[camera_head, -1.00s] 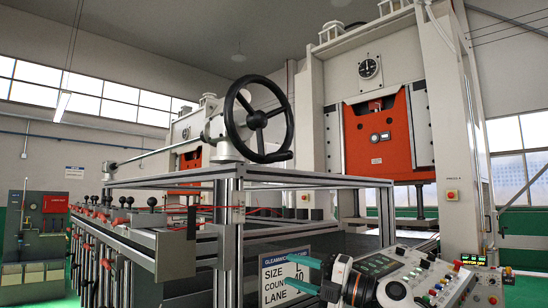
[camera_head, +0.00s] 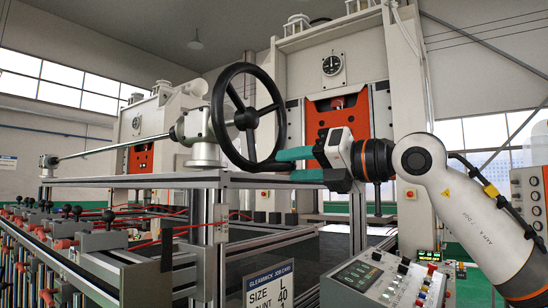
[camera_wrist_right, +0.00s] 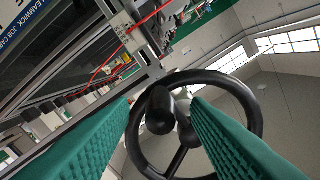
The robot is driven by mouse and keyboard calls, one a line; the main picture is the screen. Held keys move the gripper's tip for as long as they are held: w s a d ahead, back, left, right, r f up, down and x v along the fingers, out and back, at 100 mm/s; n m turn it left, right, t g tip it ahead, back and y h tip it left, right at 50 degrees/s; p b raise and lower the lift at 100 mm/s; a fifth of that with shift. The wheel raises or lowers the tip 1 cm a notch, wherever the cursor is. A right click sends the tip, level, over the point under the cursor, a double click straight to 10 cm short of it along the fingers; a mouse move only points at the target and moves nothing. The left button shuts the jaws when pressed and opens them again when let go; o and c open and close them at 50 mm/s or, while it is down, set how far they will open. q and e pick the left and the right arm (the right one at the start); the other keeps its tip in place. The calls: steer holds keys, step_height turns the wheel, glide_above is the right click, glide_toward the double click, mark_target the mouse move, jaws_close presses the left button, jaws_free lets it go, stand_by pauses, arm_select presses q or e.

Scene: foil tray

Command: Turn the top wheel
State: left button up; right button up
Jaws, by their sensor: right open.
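The top wheel (camera_head: 217,112) is a black spoked handwheel on a pale shaft housing above the metal frame. Its rim (camera_wrist_right: 200,76) fills the middle of the right wrist view. My right gripper (camera_head: 286,165) has teal fingers and is open at the wheel's lower right side. In the right wrist view the open fingers (camera_wrist_right: 160,104) lie on both sides of the wheel's black handle knob (camera_wrist_right: 159,112), which points toward the camera. I cannot tell whether either finger touches it. My left gripper is not in view.
The metal frame (camera_head: 205,180) runs just below the wheel and my fingers. A control panel (camera_head: 385,280) stands at the lower right, under my right arm. A sign (camera_head: 268,285) hangs on the frame. A press with an orange plate (camera_head: 330,120) stands behind.

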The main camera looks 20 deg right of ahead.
mark_target(258, 168)
steer(key=p+x, duration=0.1)
steer(key=x, duration=0.4)
steer(key=shift+p, duration=0.3)
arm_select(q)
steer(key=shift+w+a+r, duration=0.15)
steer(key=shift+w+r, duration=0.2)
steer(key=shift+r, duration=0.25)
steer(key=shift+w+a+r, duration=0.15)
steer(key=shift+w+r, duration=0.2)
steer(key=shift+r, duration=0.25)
arm_select(e)
steer(key=shift+w, duration=0.1)
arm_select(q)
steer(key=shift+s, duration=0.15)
arm_select(e)
jaws_close()
